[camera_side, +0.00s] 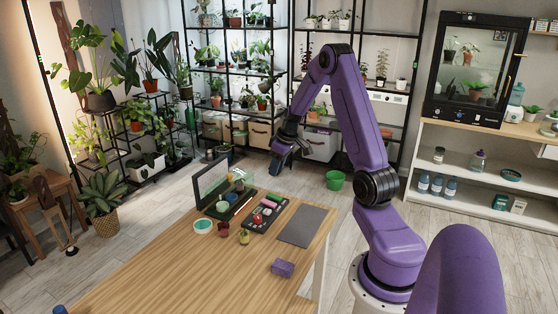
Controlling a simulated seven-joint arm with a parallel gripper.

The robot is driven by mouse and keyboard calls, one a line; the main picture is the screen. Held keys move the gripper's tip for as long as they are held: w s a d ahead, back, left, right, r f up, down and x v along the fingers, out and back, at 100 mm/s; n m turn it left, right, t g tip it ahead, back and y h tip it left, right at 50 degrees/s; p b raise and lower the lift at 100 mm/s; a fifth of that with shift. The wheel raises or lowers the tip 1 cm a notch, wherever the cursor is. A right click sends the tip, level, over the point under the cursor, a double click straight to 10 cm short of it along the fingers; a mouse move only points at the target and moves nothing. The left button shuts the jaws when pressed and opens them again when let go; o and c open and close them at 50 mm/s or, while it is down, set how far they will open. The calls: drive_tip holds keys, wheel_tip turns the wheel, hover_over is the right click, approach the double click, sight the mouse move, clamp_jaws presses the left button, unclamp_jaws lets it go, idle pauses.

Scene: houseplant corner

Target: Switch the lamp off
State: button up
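A tall, thin dark pole (47,95) leans down the left side, with a bright strip along part of it and a warm glow on the wall behind. It looks like a floor lamp, lit, but I cannot tell for sure that it is the task's lamp. No switch on it can be made out. My gripper (288,158) hangs from my purple arm, pointing down, beyond the table's far edge and far to the right of the pole. Its fingers are small and dark, and their gap is unclear. I see nothing held in it.
The wooden table (165,262) bears a black-framed panel (212,183), a dark tray (258,224) of small coloured items, a grey mat (303,225) and a purple block (283,268). Its front left is mostly clear. Lit plant shelves (290,60) stand behind; a green bucket (335,181) is on the floor.

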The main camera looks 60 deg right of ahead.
drive_tip(key=shift+v, duration=1.3)
drive_tip(key=s+a+r+n+g+y, duration=0.1)
drive_tip(key=s+a+r+n, duration=0.15)
drive_tip(key=a, duration=1.15)
drive_tip(key=s+a+r+n+g+y, duration=0.1)
drive_tip(key=a+r+n, duration=0.2)
drive_tip(key=a, duration=1.2)
drive_tip(key=s+a+n, duration=0.3)
drive_tip(key=s+a, duration=0.1)
drive_tip(key=s, duration=0.6)
drive_tip(key=s+a+r+n+g+h, duration=0.1)
drive_tip(key=s+a+n, duration=0.3)
drive_tip(key=s, duration=0.7)
drive_tip(key=shift+s+a+r+h, duration=0.25)
drive_tip(key=shift+a+r+h, duration=0.05)
drive_tip(key=shift+a, duration=0.45)
